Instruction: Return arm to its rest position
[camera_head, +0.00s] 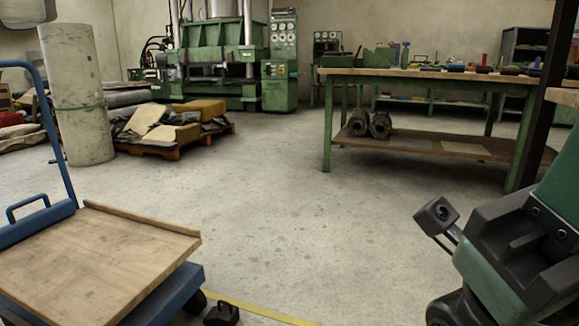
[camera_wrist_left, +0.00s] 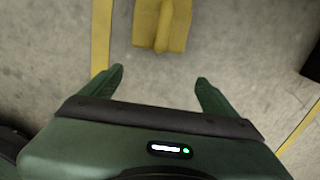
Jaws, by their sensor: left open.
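My left gripper (camera_wrist_left: 159,77) shows in the left wrist view. Its two green fingers are spread apart with nothing between them, over grey concrete floor. A yellow object (camera_wrist_left: 161,24) lies beyond the fingertips at the top of that view, apart from them; I cannot tell what it is. In the head view, part of my right arm, green and black, comes in at the lower right. Its gripper does not show, and the left arm is not in that view.
A blue trolley (camera_head: 63,185) with a wooden deck stands at the lower left. A tall grey roll (camera_head: 80,95) and a loaded pallet (camera_head: 172,152) are behind it. A green workbench (camera_head: 326,125) stands at the right. The middle floor is clear, with a yellow line (camera_head: 262,311) in front.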

